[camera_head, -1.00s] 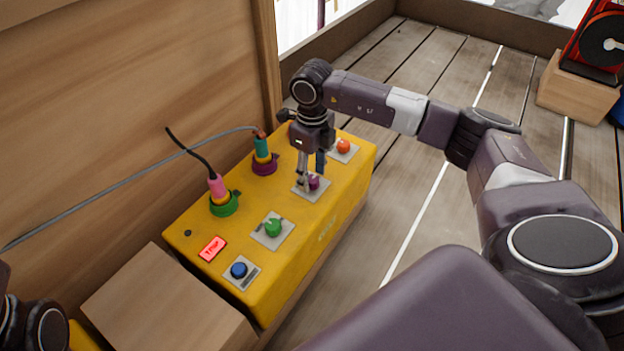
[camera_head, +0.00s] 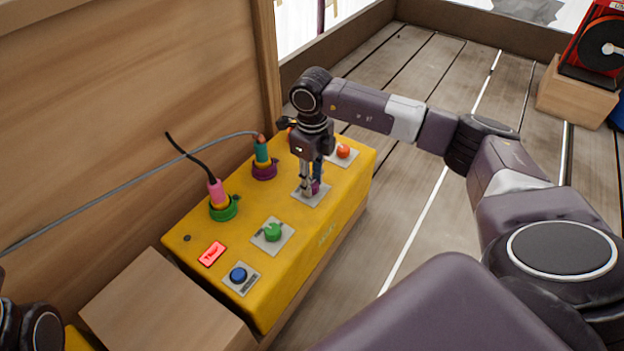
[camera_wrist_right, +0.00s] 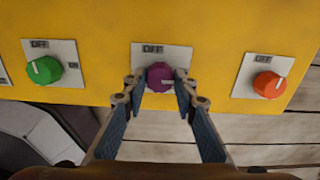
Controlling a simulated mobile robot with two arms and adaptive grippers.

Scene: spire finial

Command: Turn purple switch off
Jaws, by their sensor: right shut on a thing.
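The purple switch (camera_head: 316,186) is a round knob on a grey plate on top of the yellow box (camera_head: 290,285). It also shows in the right wrist view (camera_wrist_right: 160,76), with the word OFF on the plate above it. My right gripper (camera_head: 311,188) points down at the knob. Its fingertips (camera_wrist_right: 160,84) are shut on the knob, one on each side. The knob's pointer mark cannot be made out. My left gripper is not in view; only a dark part of my left arm shows at the lower left.
A green switch (camera_head: 272,231) and an orange switch (camera_head: 344,151) flank the purple one. Pink (camera_head: 216,192) and teal (camera_head: 262,152) plugs with cables stand beside the wooden wall.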

